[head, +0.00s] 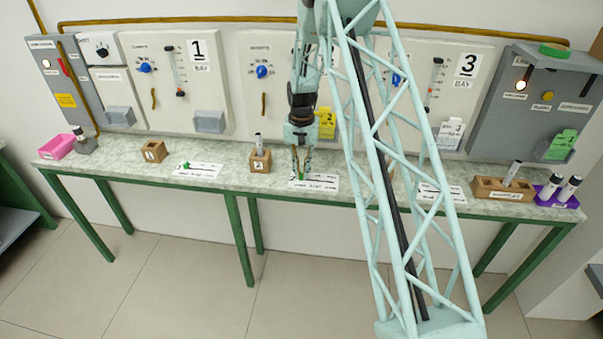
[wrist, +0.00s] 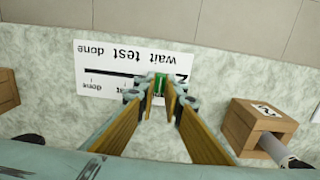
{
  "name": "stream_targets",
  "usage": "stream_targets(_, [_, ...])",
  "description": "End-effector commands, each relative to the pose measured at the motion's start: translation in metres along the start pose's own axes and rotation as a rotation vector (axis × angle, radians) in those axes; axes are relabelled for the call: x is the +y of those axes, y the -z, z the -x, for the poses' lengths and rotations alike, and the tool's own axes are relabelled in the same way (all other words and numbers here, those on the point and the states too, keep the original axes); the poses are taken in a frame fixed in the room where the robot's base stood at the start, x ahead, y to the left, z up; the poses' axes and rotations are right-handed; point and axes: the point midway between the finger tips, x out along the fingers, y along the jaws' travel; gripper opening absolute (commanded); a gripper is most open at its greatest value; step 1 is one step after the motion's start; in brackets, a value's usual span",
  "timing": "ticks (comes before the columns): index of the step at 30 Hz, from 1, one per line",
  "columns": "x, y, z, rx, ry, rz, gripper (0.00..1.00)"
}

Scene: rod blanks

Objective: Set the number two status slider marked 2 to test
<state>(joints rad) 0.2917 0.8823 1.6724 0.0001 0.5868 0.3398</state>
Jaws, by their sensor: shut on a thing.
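The number two status card (head: 325,183) lies flat on the counter, white with a black slot line. In the wrist view the card (wrist: 95,62) is upside down, with wait, test and done printed along it and a partly hidden 2 at its right. My gripper (head: 301,172) points down over the card's left part. In the wrist view my gripper (wrist: 161,90) is shut on the green slider knob (wrist: 160,80), which shows between its fingertips. The knob is near the wait end of the line. The fingers hide part of the line and its labels.
A wooden block marked 2 (head: 260,160) with a rod stands left of the card; it shows at right in the wrist view (wrist: 255,125). Another card (head: 198,170) with a green knob lies further left. Wall panels (head: 180,80) stand behind the counter.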

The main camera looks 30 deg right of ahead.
Motion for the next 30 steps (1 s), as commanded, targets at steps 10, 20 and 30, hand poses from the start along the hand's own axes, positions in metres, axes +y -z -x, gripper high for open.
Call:
stream_targets(10, [0.020, 0.000, -0.001, 0.000, 0.000, -0.003, 0.00])
stream_targets(20, [0.058, 0.000, -0.001, -0.001, 0.000, -0.001, 0.00])
stream_targets(30, [0.060, 0.000, 0.000, -0.001, 0.000, 0.000, 0.00])
